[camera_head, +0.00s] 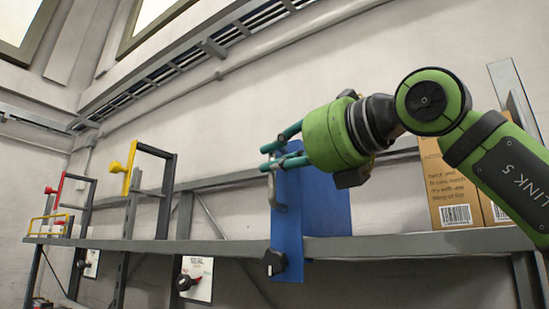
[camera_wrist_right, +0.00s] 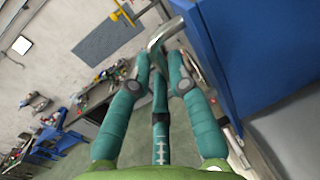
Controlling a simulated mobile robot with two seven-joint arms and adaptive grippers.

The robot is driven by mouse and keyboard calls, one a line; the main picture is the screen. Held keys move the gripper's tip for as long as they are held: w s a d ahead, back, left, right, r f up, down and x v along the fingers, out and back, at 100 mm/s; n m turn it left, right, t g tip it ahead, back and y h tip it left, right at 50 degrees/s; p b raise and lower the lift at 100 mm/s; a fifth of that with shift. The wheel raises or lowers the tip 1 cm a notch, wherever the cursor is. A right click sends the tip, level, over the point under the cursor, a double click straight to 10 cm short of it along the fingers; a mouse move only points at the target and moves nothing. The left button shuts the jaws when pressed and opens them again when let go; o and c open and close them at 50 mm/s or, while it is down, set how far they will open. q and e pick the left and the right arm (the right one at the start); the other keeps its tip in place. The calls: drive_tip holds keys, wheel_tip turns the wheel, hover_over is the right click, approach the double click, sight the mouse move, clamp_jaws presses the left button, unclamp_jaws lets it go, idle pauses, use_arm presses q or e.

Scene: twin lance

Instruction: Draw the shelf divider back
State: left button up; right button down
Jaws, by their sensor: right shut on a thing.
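The shelf divider (camera_head: 325,205) is a blue upright panel on the grey shelf, with a blue front plate reaching below the shelf edge. A grey metal handle (camera_head: 280,192) is on its front; in the wrist view the bent bar (camera_wrist_right: 163,34) crosses at the fingertips. My right gripper (camera_head: 268,157), green with teal fingers, comes in from the right and is shut on the handle near its top. The fingers (camera_wrist_right: 161,68) lie either side of the bar in the wrist view. A black knob (camera_head: 274,262) sits low on the front plate. My left gripper is not in view.
The grey shelf (camera_head: 400,246) runs across the picture. Cardboard boxes (camera_head: 445,190) stand right of the divider, partly behind my arm. Dark frames with a yellow handle (camera_head: 125,168) and a red handle (camera_head: 58,184) stand at left. A panel with a knob (camera_head: 195,278) hangs below the shelf.

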drive_tip(key=c, duration=1.4)
unclamp_jaws()
drive_tip(key=shift+s+d+r, duration=0.15)
drive_tip(key=shift+s+d, duration=0.1)
drive_tip(key=shift+d, duration=0.25)
drive_tip(key=shift+s+d+r, duration=0.1)
drive_tip(key=shift+s+d, duration=0.1)
drive_tip(key=shift+d, duration=0.25)
drive_tip(key=shift+c, duration=0.2)
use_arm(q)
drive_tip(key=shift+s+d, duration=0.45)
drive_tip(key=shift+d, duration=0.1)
use_arm(e)
drive_tip(key=v, duration=1.2)
drive_tip(key=shift+s+d, duration=0.1)
drive_tip(key=shift+s, duration=0.1)
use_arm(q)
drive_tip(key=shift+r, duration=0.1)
use_arm(e)
drive_tip(key=shift+f, duration=0.15)
